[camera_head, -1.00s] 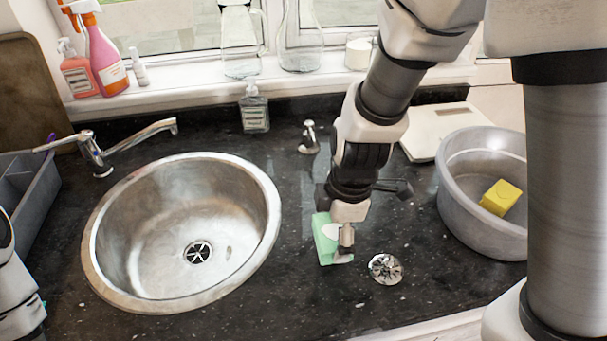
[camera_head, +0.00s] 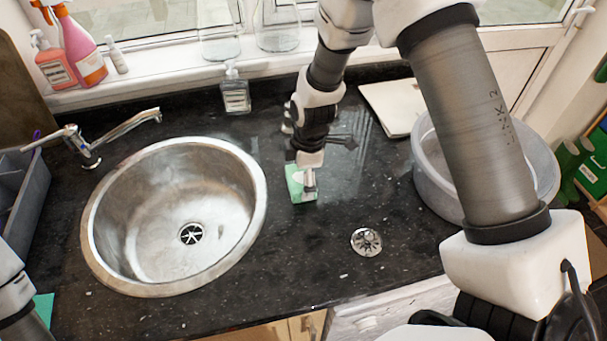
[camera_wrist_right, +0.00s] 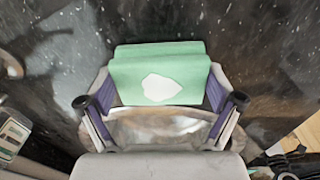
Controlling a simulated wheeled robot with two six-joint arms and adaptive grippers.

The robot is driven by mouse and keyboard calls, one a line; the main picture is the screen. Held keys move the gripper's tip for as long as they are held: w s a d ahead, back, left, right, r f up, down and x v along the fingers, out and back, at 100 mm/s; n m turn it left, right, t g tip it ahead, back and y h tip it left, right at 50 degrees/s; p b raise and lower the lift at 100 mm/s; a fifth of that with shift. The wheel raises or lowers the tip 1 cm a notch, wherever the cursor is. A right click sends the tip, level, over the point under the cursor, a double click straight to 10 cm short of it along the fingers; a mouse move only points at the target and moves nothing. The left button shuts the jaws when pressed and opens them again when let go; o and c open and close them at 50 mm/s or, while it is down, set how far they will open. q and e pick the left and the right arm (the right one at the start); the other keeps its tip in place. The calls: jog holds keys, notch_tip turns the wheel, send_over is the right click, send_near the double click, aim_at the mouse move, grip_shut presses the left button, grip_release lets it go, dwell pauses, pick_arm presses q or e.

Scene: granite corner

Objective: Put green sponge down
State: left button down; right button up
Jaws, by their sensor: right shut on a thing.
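The green sponge (camera_head: 296,183) is at the counter to the right of the round steel sink. My right gripper (camera_head: 309,188) is shut on it, pointing down. In the right wrist view the sponge (camera_wrist_right: 160,72) sits between the two fingers, with a pale patch on its face. It stands close over the dark counter; I cannot tell whether it touches the surface. My left arm shows only at the lower left edge, and its gripper is out of view.
The steel sink (camera_head: 103,205) lies left of the sponge, and a round metal drain fitting (camera_head: 366,242) lies to its lower right. A grey tub (camera_head: 428,165) stands right, partly behind my arm. A soap bottle (camera_head: 235,92) stands behind. Counter (camera_head: 310,260) in front is clear.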

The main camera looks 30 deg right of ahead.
jog(key=shift+f, duration=0.15)
jog(key=o, duration=0.9)
jog(key=shift+r, duration=0.4)
notch_tip(320, 180, up, 12)
jog(key=b, duration=0.1)
jog(key=shift+s+d+f+b, duration=0.2)
jog(key=shift+s+d+b, duration=0.15)
jog(key=shift+s+b, duration=0.05)
jog(key=shift+f, duration=0.1)
